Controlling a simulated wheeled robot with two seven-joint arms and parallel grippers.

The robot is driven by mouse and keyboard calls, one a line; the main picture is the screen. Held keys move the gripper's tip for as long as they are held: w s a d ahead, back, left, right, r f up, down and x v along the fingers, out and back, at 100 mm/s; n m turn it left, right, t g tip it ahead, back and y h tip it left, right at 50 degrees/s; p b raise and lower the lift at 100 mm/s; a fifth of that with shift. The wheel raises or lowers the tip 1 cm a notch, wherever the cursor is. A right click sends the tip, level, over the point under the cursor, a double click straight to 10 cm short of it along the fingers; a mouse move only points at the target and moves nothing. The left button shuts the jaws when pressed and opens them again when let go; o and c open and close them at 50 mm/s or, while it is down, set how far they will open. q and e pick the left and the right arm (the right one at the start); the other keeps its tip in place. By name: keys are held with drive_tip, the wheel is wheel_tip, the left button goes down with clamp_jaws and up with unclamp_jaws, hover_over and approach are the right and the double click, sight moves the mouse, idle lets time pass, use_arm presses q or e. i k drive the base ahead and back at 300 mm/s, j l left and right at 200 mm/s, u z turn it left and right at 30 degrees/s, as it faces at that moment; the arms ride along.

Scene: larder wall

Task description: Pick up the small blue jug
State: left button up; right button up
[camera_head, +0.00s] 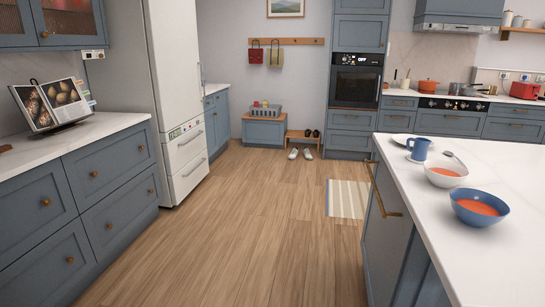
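The small blue jug (419,149) stands upright on the white island worktop (475,245) at the right, close to the island's left edge. Its handle points left. It stands on or right beside a small light saucer or plate; I cannot tell which. Neither of my grippers shows in the head view.
A white bowl (446,174) with a spoon and a blue bowl (479,213) of orange soup stand nearer on the island. A white plate (404,139) lies behind the jug. The wooden floor (235,235) left of the island is open, with a striped mat (348,199) beside it.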

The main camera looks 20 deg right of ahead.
sight(420, 151)
drive_tip(key=i+l+z, duration=0.15)
drive_tip(key=i+z, duration=0.25)
drive_tip(key=i, duration=0.35)
drive_tip(key=i+j+z, duration=0.1)
drive_tip(key=i+z, duration=0.3)
drive_tip(key=i, duration=0.35)
